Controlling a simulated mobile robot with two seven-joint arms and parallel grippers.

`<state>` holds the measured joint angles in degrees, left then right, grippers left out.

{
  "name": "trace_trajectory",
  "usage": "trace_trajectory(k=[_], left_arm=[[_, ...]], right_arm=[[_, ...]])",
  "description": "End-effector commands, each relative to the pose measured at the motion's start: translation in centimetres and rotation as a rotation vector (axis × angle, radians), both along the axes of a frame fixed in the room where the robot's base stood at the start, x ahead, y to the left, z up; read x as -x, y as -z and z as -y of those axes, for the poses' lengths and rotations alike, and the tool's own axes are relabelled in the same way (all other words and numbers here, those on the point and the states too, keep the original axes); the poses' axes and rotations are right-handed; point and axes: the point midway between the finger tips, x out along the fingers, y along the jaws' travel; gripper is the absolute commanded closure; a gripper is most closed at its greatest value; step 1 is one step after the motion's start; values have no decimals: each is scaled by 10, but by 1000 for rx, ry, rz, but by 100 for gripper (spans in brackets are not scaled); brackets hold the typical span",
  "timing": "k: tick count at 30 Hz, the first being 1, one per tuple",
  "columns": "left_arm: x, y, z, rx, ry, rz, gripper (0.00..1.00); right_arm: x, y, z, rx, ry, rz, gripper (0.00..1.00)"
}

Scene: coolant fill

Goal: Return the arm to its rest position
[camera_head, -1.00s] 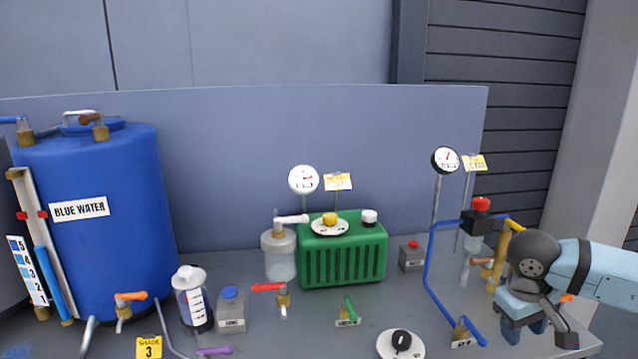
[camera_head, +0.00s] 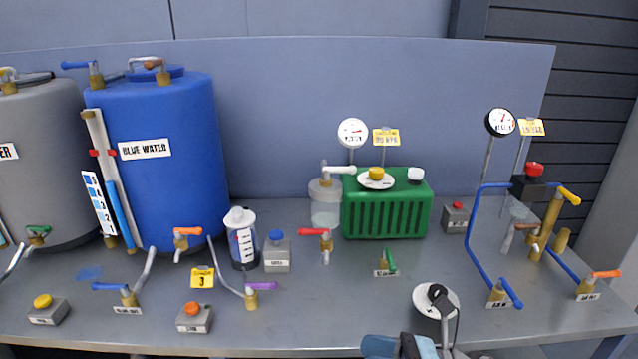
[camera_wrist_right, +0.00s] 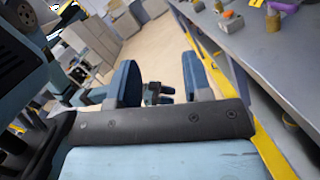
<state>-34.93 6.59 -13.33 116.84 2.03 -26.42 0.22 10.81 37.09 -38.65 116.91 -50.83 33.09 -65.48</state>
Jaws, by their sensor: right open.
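My right gripper (camera_wrist_right: 160,88) is open and empty in the right wrist view. Its two dark blue fingers stand apart, with the floor beyond them and the bench edge to the right. In the head view only a light blue and dark part of my right arm (camera_head: 405,347) shows at the bottom edge, in front of the bench. My left gripper is in neither view.
The grey bench (camera_head: 330,290) bears a blue water tank (camera_head: 165,200), a grey tank (camera_head: 40,160), a green radiator box (camera_head: 388,212), a round dial knob (camera_head: 436,299) and blue pipework (camera_head: 473,230). Open floor (camera_wrist_right: 150,55) shows beside the bench.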

Motion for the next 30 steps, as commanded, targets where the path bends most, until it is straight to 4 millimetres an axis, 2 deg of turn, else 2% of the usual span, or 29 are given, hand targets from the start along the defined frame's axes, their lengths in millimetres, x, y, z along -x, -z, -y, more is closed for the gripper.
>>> trace_trajectory(k=[1, 5, 8, 9, 11, 12, 15, 21, 22, 23, 24, 30], left_arm=[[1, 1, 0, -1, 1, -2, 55], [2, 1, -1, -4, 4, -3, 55], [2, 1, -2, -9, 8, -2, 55], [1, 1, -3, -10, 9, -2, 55], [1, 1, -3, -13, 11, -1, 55], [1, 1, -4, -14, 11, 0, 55], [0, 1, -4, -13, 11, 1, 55], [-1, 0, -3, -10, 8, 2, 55], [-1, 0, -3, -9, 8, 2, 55], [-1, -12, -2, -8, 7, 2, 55], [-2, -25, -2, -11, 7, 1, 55], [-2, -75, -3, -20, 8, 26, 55]], right_arm=[[-3, 6, -1, -127, 76, -208, 55], [-18, 34, 17, -476, 266, -779, 55], [-17, 78, 40, -765, 402, -1215, 55], [-13, 99, 49, -881, 452, -1378, 55], [-2, 131, 62, -1049, 519, -1597, 55], [8, 151, 69, -1156, 562, -1725, 55], [36, 194, 83, -1395, 652, -1990, 55], [100, 258, 97, -1808, 802, -2349, 55], [110, 266, 98, 1864, -821, 2387, 55], [111, 255, 99, 1861, -814, 2371, 55], [108, 238, 99, -1868, 816, -2388, 55], [109, 195, 102, -1844, 819, -2367, 55]])
